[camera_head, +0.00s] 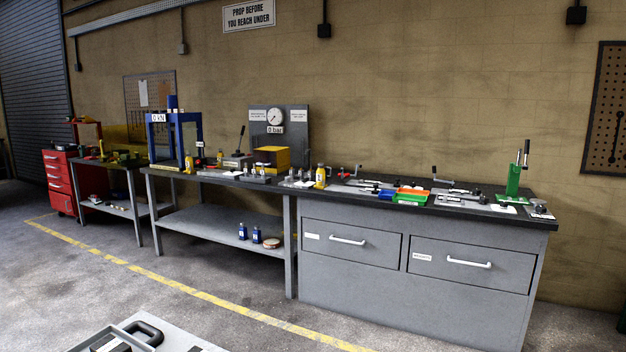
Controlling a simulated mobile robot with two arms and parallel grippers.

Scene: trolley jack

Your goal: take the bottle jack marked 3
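No mark 3 can be read on anything in the head view, so I cannot tell which thing is the bottle jack marked 3. Two small blue upright bodies, a left one (243,232) and a right one (256,235), stand on the lower shelf (200,222) of the middle bench. They may be bottle jacks, but their markings are too small to read. A green upright device (514,182) with a lever stands at the right end of the long worktop. Neither of my grippers is in view.
A grey drawer cabinet (420,300) stands at the right under the dark worktop. Small tools, a green tray (410,198) and yellow bottles crowd the benches. A blue press frame (172,138) stands farther left.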

